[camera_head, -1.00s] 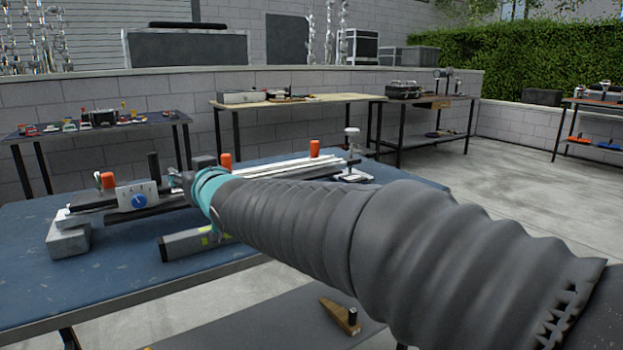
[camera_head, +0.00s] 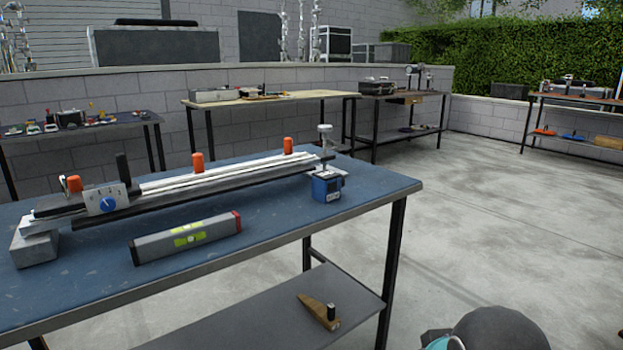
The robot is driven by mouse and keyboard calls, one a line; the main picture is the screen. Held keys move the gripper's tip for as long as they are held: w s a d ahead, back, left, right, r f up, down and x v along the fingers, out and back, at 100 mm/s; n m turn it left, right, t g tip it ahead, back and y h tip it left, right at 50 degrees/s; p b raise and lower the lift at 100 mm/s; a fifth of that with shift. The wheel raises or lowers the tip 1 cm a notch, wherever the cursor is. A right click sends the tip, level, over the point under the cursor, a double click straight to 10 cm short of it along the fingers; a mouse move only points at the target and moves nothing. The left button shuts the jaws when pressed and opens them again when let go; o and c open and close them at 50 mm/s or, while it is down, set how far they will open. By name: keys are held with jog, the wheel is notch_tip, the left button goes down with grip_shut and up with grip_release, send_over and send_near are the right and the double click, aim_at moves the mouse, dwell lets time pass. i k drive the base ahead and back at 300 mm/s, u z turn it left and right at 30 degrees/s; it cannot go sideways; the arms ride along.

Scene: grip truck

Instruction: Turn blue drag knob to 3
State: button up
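The blue drag knob (camera_head: 107,204) sits on a light grey plate (camera_head: 99,193) with small dark marks above it, at the left end of a long dark rail device (camera_head: 190,199) on the blue workbench. A pale line shows on the knob, but the marks are too small to read and its setting cannot be told. Nothing of mine touches or covers the knob. Part of my arm (camera_head: 492,330), dark grey with a teal piece, shows at the bottom right edge. My gripper's fingers are out of the picture.
On the workbench (camera_head: 290,228) stand a grey spirit level (camera_head: 186,240), several orange knobs along the rail, a black upright post (camera_head: 122,166) and a blue box (camera_head: 327,185). A wooden wedge (camera_head: 318,310) lies on the lower shelf. The floor to the right is clear.

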aim_at(107, 204)
jog(key=u, duration=2.25)
jog(key=k, duration=0.95)
jog(key=u, duration=3.45)
jog(key=i, duration=0.1)
jog(key=z, duration=2.2)
jog(key=i, duration=1.3)
jog(key=z, duration=1.5)
jog(key=i, duration=0.75)
jog(key=z, duration=0.8)
